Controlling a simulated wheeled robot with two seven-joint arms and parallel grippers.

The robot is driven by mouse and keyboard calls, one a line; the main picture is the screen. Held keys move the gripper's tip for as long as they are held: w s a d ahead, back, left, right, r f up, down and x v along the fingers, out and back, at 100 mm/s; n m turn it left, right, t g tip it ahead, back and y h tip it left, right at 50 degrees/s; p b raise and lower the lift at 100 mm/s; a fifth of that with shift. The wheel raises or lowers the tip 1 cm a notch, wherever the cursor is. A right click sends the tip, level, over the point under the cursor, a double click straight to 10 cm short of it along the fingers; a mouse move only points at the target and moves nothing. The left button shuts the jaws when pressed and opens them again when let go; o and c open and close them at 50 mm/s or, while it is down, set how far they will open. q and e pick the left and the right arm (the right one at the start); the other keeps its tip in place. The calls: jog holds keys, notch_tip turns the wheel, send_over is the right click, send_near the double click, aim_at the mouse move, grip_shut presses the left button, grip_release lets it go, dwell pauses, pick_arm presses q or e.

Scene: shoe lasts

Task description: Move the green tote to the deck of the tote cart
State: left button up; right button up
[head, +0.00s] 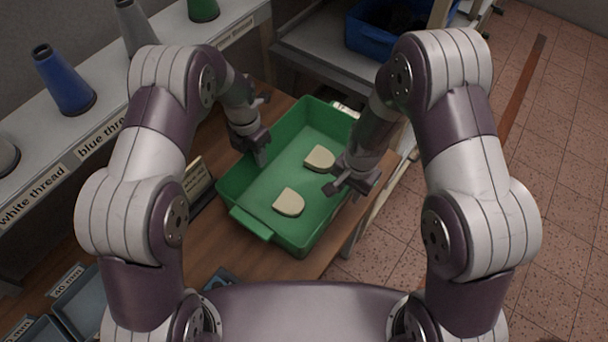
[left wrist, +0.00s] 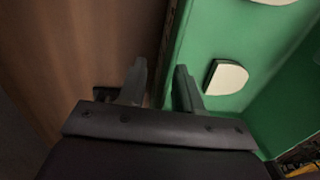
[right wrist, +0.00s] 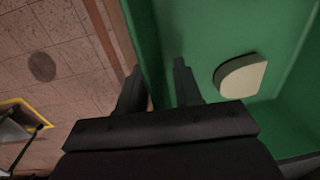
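The green tote (head: 262,234) sits on a wooden table, with two pale flat pieces (head: 289,202) (head: 319,158) inside. My left gripper (head: 261,158) is at its left wall. In the left wrist view, the parted fingers (left wrist: 160,75) point down on either side of that wall (left wrist: 171,60), with a visible gap. My right gripper (head: 345,188) is at the right wall. In the right wrist view its fingers (right wrist: 157,78) are also parted around the wall (right wrist: 140,40). A grey deck (head: 315,48), apparently the tote cart's, stands beyond the table.
A blue tote (head: 366,41) with dark contents occupies part of the grey deck; its left part looks clear. A shelf (head: 105,112) with thread cones runs along the left. A small sign (head: 197,180) stands close to the tote's left side. Tiled floor (head: 450,270) is at right.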

pick_arm(q)
jog(key=shift+d+f, duration=0.1)
jog(key=shift+f, duration=0.45)
pick_arm(e)
jog(key=shift+f, duration=0.55)
pick_arm(q)
grip_shut()
pick_arm(e)
grip_shut()
pick_arm(q)
jog(key=shift+r, duration=0.2)
pick_arm(e)
jog(key=shift+r, duration=0.15)
